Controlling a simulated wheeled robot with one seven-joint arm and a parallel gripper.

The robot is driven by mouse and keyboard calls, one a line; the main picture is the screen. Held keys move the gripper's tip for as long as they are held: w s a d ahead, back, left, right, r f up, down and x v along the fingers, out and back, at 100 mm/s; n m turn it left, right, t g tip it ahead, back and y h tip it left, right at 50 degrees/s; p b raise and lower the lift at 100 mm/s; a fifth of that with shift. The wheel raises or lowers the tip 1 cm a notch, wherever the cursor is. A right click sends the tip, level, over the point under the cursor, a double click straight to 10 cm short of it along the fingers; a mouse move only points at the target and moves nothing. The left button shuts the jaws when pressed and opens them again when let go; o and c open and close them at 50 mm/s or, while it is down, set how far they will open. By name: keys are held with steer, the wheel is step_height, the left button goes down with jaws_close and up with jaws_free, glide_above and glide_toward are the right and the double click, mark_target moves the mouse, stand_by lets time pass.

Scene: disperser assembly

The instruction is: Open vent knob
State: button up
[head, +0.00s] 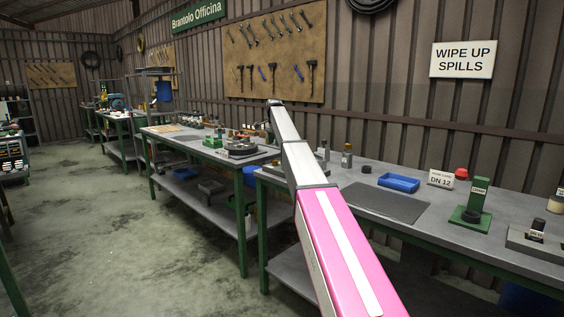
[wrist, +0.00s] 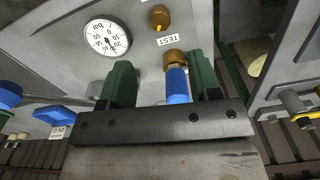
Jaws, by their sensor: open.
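In the wrist view, my gripper (wrist: 161,78) is open, with its two green fingers apart. A blue cylinder (wrist: 177,84) with a brass knurled cap (wrist: 174,58) shows between the fingers, closer to the right one; contact cannot be told. A smaller brass knob (wrist: 159,17) is on the grey panel (wrist: 137,48) beyond, above a "TEST" label (wrist: 168,41). No readable label marks the vent knob. In the head view, my arm hides the gripper.
A yellow-tipped fitting (wrist: 303,122) is at the right. In the head view, a near bench (head: 334,172) holds a blue tray (head: 398,183) and a green stand (head: 474,205). The floor (head: 120,235) at left is clear.

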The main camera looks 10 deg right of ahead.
mark_target(275, 161)
step_height(275, 161, down, 11)
steer(key=shift+r, duration=0.15)
stand_by(0.4)
steer(key=c, duration=0.9)
